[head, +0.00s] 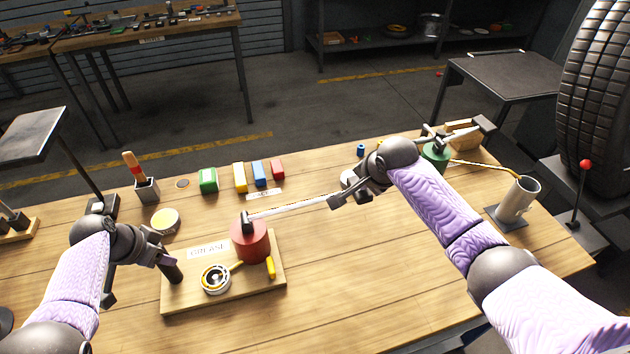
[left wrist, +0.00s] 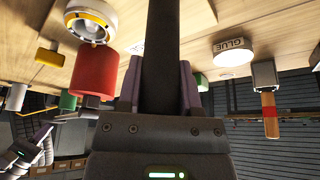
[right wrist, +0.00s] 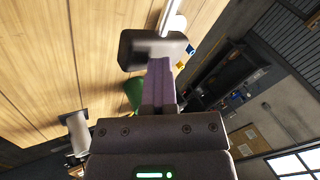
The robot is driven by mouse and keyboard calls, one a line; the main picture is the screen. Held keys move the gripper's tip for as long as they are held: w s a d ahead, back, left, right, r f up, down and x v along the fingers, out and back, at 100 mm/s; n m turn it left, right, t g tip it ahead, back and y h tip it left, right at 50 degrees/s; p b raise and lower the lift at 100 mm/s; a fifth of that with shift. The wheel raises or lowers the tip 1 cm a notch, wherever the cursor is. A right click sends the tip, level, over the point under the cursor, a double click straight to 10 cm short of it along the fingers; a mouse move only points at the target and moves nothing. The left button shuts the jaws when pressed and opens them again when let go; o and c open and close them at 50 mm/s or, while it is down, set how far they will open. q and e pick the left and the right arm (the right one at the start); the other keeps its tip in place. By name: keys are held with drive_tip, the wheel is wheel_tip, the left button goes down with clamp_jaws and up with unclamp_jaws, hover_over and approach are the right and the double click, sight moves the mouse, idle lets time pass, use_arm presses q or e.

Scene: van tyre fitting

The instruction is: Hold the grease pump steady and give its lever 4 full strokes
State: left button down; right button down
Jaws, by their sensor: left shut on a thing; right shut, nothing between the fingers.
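The grease pump is a red cylinder (head: 251,242) with a dark cap, standing on a small wooden board (head: 190,294). Its pale lever (head: 290,207) runs out to the right, sloping slightly up in the picture. My left gripper (head: 166,262) is shut on a dark upright post (head: 175,271) at the board's left edge; the post also fills the space between its fingers in the left wrist view (left wrist: 161,45). My right gripper (head: 350,190) is shut and empty at the lever's far end. In the right wrist view a dark block (right wrist: 150,48) on the lever lies just beyond its fingertips; contact is unclear.
A round tin (head: 215,279) and a yellow piece (head: 271,267) are on the board. Green, yellow, blue and red blocks (head: 240,178) stand behind it. A green can (head: 436,154) and a grey cup (head: 518,200) stand at right. The front middle table is clear.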

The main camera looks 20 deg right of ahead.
sight(364, 192)
drive_tip(key=shift+f, duration=0.5)
drive_tip(key=shift+s+d+f, duration=0.1)
drive_tip(key=shift+f, duration=0.9)
drive_tip(key=shift+f, duration=1)
drive_tip(key=shift+f, duration=0.4)
wheel_tip(364, 192, up, 13)
drive_tip(key=shift+r, duration=0.15)
